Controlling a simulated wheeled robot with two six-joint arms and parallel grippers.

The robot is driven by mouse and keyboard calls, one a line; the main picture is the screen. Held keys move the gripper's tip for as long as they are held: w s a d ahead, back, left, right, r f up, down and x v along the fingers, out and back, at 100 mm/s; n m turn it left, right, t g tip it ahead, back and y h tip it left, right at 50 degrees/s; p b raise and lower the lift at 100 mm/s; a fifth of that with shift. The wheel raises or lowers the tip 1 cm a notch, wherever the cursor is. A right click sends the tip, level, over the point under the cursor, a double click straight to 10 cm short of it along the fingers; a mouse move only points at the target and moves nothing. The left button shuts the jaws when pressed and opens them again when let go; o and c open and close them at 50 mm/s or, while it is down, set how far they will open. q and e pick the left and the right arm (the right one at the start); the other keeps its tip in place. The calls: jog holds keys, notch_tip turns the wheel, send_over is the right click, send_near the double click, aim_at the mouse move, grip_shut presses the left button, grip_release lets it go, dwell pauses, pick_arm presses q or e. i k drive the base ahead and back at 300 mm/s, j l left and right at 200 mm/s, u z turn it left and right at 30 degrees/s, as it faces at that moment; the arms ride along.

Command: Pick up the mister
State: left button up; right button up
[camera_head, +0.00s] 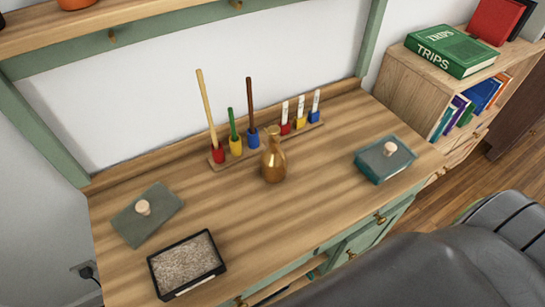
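A small brass-coloured bottle, which looks like the mister (273,163), stands upright near the middle of the wooden tabletop (300,215). It has a rounded body and a narrower neck. It stands just in front of a wooden rack and partly overlaps it in the view. Nothing is holding it. Neither of my grippers is in view.
The rack (217,166) holds several coloured sticks and white-topped pieces. A grey-green knobbed lid (160,219) and a black tray of granular material (205,262) lie left. A teal knobbed box (372,171) sits right. Front-centre tabletop is clear. A dark grey bulky shape (420,275) fills the lower right.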

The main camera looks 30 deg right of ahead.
aim_at(274, 159)
jog(key=l, duration=0.85)
jog(key=k+l+u, duration=0.15)
jog(key=l, duration=0.7)
